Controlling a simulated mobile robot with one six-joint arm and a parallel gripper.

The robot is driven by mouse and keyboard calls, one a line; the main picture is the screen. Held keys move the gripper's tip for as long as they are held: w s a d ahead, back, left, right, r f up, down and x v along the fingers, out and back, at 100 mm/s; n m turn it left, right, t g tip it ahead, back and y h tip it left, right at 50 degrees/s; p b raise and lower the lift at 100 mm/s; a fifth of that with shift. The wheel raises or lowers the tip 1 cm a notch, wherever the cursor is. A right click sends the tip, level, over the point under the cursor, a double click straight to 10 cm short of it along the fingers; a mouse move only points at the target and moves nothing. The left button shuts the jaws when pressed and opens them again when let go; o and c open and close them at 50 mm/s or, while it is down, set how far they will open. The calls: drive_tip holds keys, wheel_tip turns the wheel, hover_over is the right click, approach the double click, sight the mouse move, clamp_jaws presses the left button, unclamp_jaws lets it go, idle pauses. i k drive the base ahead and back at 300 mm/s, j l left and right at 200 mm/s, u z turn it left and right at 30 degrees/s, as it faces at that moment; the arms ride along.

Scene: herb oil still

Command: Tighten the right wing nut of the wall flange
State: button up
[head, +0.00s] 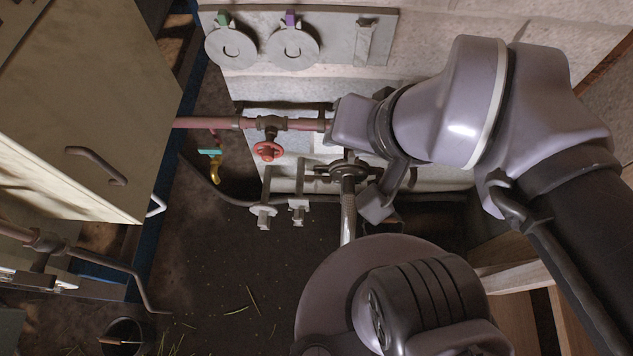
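The wall flange (347,172) is a dark round fitting low on the pale wall, with a light ribbed pipe (348,215) coming out of it towards the round vessel below. The flange's right side lies beside and partly behind my gripper, so the right wing nut cannot be made out clearly. My gripper (365,165) is at the right of the flange. Its two grey finger blocks look spread apart, one above and one below the flange's level, with nothing seen held. Whether a finger touches the nut cannot be told.
A red-handled valve (268,151) sits on a copper pipe (208,123) left of the gripper. Two grey brackets (298,210) stand left of the flange. A pale cabinet (85,120) fills the left.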

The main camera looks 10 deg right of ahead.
sight(380, 182)
drive_tip(key=j+z, duration=0.3)
drive_tip(key=j, duration=0.3)
drive_tip(key=j+z, duration=0.3)
drive_tip(key=j, duration=0.35)
